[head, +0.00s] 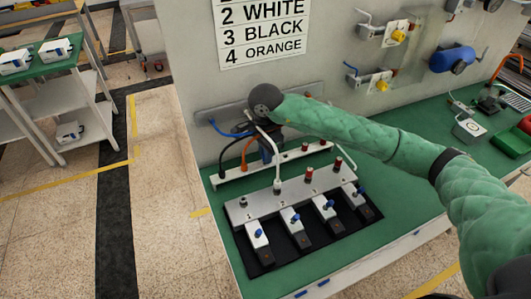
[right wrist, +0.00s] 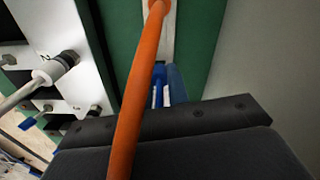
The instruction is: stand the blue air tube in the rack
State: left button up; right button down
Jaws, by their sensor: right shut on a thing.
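The blue air tube (head: 228,131) shows in the head view as a short curve at the wall, left of my right gripper. My right gripper (head: 267,153) points down just behind the rack, the pale rail (head: 230,175), and is shut on the blue tube. The gripped part is mostly hidden; in the right wrist view a bit of bright blue (right wrist: 157,97) shows at the fingers. The black tube (head: 222,158) and orange tube (head: 246,152) come down to the rail. The orange tube (right wrist: 141,70) passes close in front of the wrist camera. My left gripper is out of view.
A valve block (head: 290,193) with numbered ports stands in front of the rail; the white tube (head: 275,160) reaches port 2. A panel (head: 225,60) rises behind.

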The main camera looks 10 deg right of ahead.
jog(key=shift+f+b, duration=0.55)
jog(key=shift+f, duration=0.1)
jog(key=c, duration=1.3)
grip_release()
jog(key=shift+r, duration=0.1)
jog(key=shift+r, duration=0.45)
notch_tip(320, 180, up, 7)
jog(key=shift+f+b, duration=0.1)
jog(key=shift+b, duration=1.1)
